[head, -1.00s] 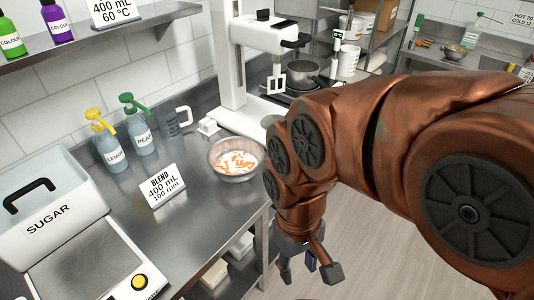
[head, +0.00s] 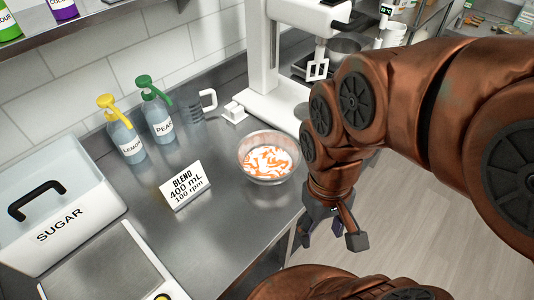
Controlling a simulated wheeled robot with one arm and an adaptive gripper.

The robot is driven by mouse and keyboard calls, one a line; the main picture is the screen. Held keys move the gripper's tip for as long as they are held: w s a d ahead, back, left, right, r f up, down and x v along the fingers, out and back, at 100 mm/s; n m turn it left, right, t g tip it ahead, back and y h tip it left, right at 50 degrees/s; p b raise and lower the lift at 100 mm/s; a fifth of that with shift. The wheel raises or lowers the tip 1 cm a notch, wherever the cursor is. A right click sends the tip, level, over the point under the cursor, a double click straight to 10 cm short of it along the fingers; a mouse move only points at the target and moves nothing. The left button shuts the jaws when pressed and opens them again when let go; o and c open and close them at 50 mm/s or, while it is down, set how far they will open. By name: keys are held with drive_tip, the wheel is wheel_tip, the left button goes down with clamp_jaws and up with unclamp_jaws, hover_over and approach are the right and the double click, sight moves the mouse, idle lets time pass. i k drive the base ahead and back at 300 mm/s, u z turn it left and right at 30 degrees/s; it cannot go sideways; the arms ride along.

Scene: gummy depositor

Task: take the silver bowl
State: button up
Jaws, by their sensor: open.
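The silver bowl (head: 268,177) stands upright on the steel counter, near its front edge. It holds white stuff with orange pieces in it. My gripper (head: 329,240) hangs to the right of the bowl and nearer to me, beyond the counter's edge and over the floor side. It points down, and its fingers are spread with nothing between them. It is apart from the bowl.
On the steel counter (head: 225,215) a "BLEND 400 mL" sign (head: 184,186) stands left of the bowl. A white mixer stand (head: 265,60) is behind it. Lemon (head: 125,137) and pear (head: 158,118) bottles, a clear jug (head: 190,106) and a sugar bin (head: 52,215) stand further left.

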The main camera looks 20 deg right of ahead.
sight(266, 158)
drive_tip(key=u, duration=1.4)
drive_tip(key=k, duration=0.65)
drive_tip(key=z, duration=0.25)
